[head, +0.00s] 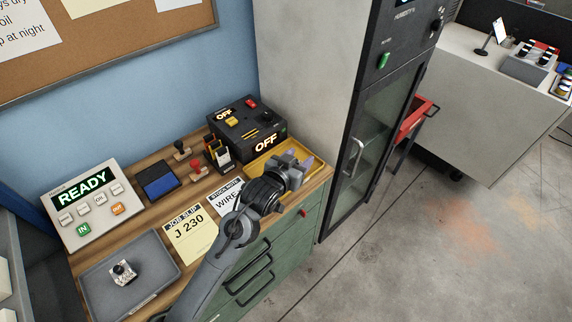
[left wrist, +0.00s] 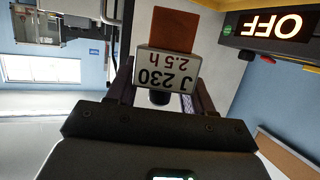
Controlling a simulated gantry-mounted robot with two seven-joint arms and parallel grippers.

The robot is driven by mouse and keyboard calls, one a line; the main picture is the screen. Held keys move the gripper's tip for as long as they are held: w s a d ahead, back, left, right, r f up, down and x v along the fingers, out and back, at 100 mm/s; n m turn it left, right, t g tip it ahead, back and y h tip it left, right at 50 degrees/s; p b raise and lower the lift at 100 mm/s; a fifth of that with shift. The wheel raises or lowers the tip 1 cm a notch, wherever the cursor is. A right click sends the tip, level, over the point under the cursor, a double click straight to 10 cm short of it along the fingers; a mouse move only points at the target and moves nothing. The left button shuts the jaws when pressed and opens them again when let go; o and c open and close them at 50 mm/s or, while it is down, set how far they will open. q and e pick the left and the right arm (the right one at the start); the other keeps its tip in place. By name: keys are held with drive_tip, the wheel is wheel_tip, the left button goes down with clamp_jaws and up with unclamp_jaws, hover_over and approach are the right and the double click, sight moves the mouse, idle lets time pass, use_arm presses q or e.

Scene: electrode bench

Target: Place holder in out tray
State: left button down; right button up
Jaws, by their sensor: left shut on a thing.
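My left gripper (head: 297,167) is over the yellow tray (head: 258,167) at the right end of the wooden bench. In the left wrist view, the gripper (left wrist: 160,92) is shut on the holder (left wrist: 165,72), a pale block labelled "J 230 2.5 h" that reads upside down. A brown-red square piece (left wrist: 173,30) shows just beyond the label. In the head view the gripper and arm mostly hide the holder, and I cannot tell whether it touches the tray. No tray is visibly marked as the out tray. My right gripper is not in view.
A grey tray (head: 100,295) with a small black-and-white item (head: 123,273) lies at the left, below the READY panel (head: 85,205). A black box showing OFF (head: 247,128) stands behind the yellow tray. A tall cabinet (head: 375,140) is close on the right.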

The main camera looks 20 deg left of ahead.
use_arm(q)
drive_tip(key=shift+w+a+f+b, duration=0.2)
drive_tip(key=shift+w+a+f, duration=0.3)
drive_tip(key=shift+a+f, duration=0.5)
drive_tip(key=shift+w+a+f+b, duration=0.2)
drive_tip(key=shift+w+a+f, duration=0.4)
drive_tip(key=shift+f, duration=0.8)
drive_tip(key=shift+w+a+f+b, duration=0.2)
drive_tip(key=shift+w+a+f, duration=0.25)
drive_tip(key=shift+a+f, duration=0.55)
drive_tip(key=shift+d+f, duration=0.2)
drive_tip(key=shift+f, duration=0.15)
drive_tip(key=shift+c, duration=2.2)
unclamp_jaws()
drive_tip(key=shift+f, duration=0.1)
drive_tip(key=shift+r, duration=0.2)
drive_tip(key=p+v, duration=0.1)
drive_tip(key=v, duration=1.1)
drive_tip(key=shift+p, duration=0.4)
